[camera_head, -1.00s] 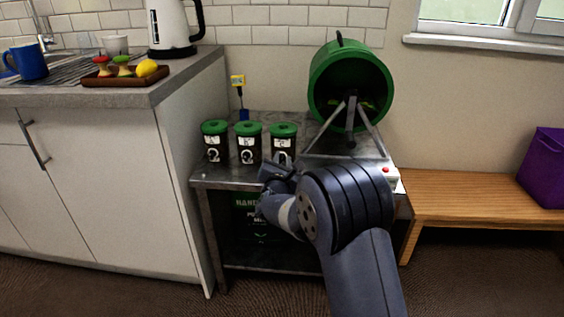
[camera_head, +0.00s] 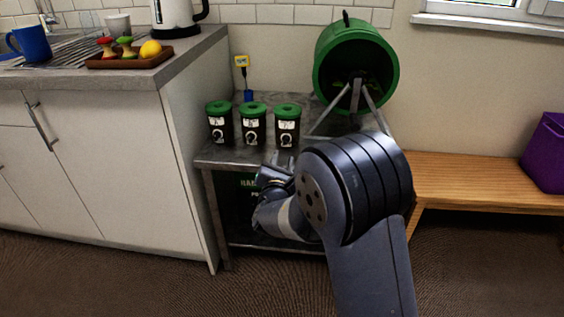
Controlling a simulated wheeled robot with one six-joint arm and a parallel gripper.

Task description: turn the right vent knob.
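Three black canisters with green lids and white labels stand in a row on the metal table. My arm hides the table's front right part.
A green drum (camera_head: 357,68) on metal legs stands behind, at the table's (camera_head: 232,157) right. A kitchen counter (camera_head: 150,78) with a brown tray (camera_head: 120,62) borders the left. A wooden bench (camera_head: 470,185) with a purple bin (camera_head: 546,155) is at the right.

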